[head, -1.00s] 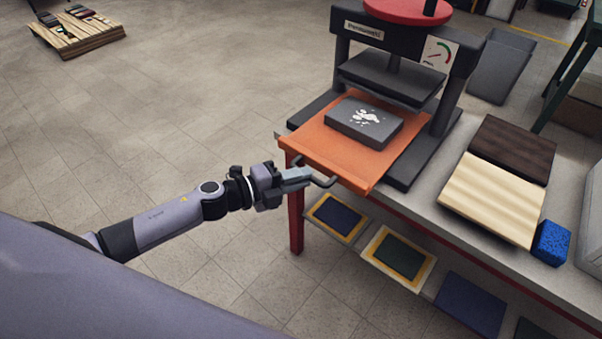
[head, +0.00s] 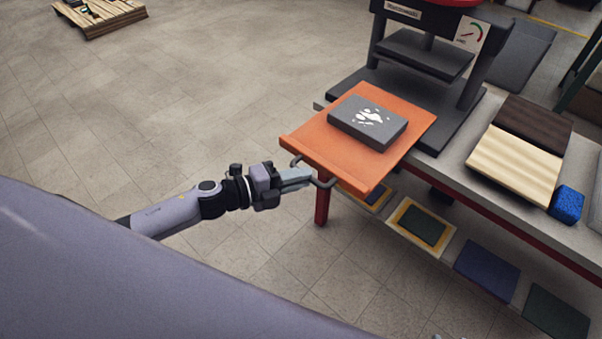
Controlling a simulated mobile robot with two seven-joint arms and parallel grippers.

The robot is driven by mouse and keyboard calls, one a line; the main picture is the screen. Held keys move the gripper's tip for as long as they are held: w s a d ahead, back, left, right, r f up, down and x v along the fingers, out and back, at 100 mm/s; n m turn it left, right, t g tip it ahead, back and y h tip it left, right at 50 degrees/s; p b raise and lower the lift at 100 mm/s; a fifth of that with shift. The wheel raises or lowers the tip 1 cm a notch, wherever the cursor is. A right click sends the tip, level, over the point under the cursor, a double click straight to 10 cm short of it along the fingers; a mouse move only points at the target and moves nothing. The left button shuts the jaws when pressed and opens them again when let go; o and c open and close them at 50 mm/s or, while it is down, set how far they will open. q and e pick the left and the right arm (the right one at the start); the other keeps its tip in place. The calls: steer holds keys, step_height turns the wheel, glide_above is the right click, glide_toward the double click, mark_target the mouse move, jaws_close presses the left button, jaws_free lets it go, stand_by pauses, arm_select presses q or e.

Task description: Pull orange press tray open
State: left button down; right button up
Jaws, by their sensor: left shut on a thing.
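The orange press tray (head: 310,143) sticks out from the dark press (head: 425,60) past the table's edge. A grey block with white marks (head: 367,122) lies on it. A dark bar handle (head: 326,183) is at the tray's front edge. My left gripper (head: 308,176) is shut on the handle, beside the tray's front. My right gripper is not in view.
The bench (head: 473,158) carries a cream board, a dark brown board and a blue sponge (head: 567,204) to the right. A lower shelf holds several framed panels (head: 421,226). A pallet (head: 100,17) stands far left. The floor left of the bench is clear.

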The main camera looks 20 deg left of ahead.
arm_select(q)
steer(key=shift+s+a, duration=0.3)
steer(key=shift+s, duration=0.35)
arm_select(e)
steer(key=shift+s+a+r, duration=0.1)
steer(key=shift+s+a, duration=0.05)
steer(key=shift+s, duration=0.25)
arm_select(q)
steer(key=c, duration=1.1)
jaws_free()
steer(key=shift+v, duration=3.6)
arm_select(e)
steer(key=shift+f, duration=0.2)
